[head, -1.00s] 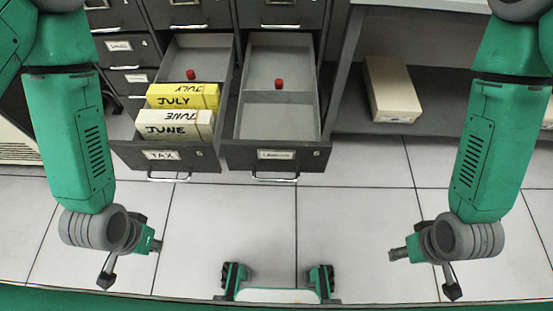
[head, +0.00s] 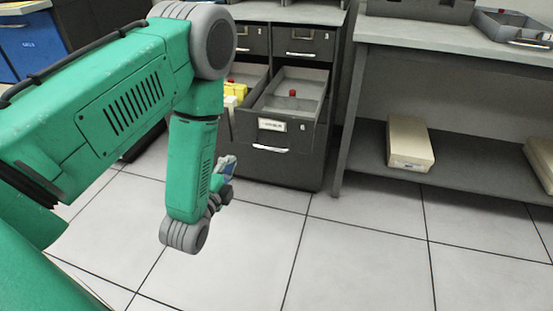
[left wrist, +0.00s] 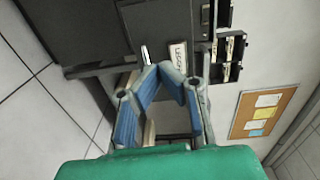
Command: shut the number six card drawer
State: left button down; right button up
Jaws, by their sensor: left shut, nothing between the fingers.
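The number six card drawer (head: 300,132) is pulled out of the dark grey cabinet in the head view, with a white label, a silver handle and a 6 on its front. My left gripper (head: 228,163) is left of that front, partly hidden by my forearm. In the left wrist view, its blue-padded fingers (left wrist: 167,70) are shut and empty, close to a drawer front with a label (left wrist: 178,56); I cannot tell whether they touch it. My right gripper is out of view.
The neighbouring drawer with a yellow divider (head: 236,90) is largely hidden behind my left arm. A grey bench (head: 440,45) stands right of the cabinet, with a beige box (head: 409,143) on its low shelf. The tiled floor (head: 370,250) in front is clear.

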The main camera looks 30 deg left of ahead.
pick_arm(q)
send_near(253, 127)
jog(key=b+x, duration=0.1)
jog(key=x, duration=0.1)
jog(key=b+x, duration=0.1)
jog(key=x, duration=0.2)
jog(key=shift+w+d, duration=0.2)
jog(key=shift+w, duration=0.15)
jog(key=shift+w+a+b, duration=0.4)
jog(key=shift+w+a, duration=0.25)
jog(key=shift+w, duration=0.35)
jog(key=shift+w+a+f, duration=0.1)
jog(key=shift+a+f, duration=0.05)
jog(key=shift+a, duration=0.25)
jog(key=shift+w+d, duration=0.1)
jog(key=shift+d, duration=0.35)
jog(key=b+x, duration=0.1)
jog(key=x, duration=0.7)
jog(key=shift+w+a, duration=0.2)
jog(key=shift+w, duration=0.05)
jog(key=shift+w+a+b, duration=0.2)
jog(key=shift+w+b, duration=0.1)
jog(key=shift+w, duration=0.15)
jog(key=shift+d, duration=0.1)
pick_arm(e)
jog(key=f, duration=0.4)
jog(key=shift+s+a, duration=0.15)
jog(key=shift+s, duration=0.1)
